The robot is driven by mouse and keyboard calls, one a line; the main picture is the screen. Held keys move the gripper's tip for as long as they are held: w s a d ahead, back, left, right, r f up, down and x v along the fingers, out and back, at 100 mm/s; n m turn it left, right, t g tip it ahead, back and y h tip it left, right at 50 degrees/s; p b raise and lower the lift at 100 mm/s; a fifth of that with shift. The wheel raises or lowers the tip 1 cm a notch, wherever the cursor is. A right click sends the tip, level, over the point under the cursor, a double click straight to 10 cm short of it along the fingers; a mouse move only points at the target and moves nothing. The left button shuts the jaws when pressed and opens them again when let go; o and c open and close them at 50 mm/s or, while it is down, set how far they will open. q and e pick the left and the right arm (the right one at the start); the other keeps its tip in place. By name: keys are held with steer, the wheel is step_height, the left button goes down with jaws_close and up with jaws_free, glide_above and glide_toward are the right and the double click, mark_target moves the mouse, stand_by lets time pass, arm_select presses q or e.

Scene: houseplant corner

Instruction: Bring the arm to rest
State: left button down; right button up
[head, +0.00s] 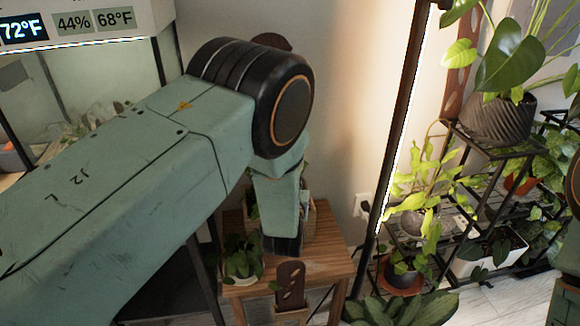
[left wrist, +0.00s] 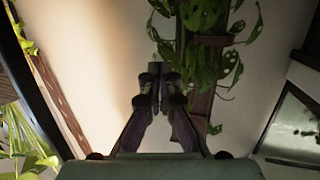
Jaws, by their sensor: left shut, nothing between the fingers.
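My left arm crosses the head view from the left and bends down at a large dark joint above a small wooden table (head: 325,262). The left gripper is not clear in the head view, where the forearm hides it. In the left wrist view my left gripper (left wrist: 160,74) is shut, its fingertips together with nothing between them. Behind it are a pale wall and a brown board (left wrist: 203,75) with a leafy climbing plant (left wrist: 205,18). Only an edge of my right arm shows at the right of the head view; its gripper is out of view.
A black metal plant rack (head: 500,155) with several potted plants stands at the right. A small potted plant (head: 242,262) sits on the wooden table. A dark upright pole (head: 405,110) with a light strip stands between table and rack. A glass cabinet with a climate display (head: 70,25) is at left.

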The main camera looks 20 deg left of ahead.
arm_select(q)
steer(key=s+a+f+m+g+h+p, duration=0.1)
steer(key=s+f+g, duration=0.4)
steer(key=s, duration=0.4)
steer(key=s+a+f+m+g+h, duration=0.1)
steer(key=s+f+g, duration=0.1)
steer(key=s+f, duration=0.7)
steer(key=s+a+g, duration=0.1)
steer(key=s+g, duration=0.3)
steer(key=s, duration=1)
steer(key=s+a+f+g+h, duration=0.1)
steer(key=s+g, duration=0.3)
steer(key=s, duration=1)
steer(key=shift+a+f+g, duration=0.2)
steer(key=shift+a+g, duration=0.1)
steer(key=shift+a, duration=0.45)
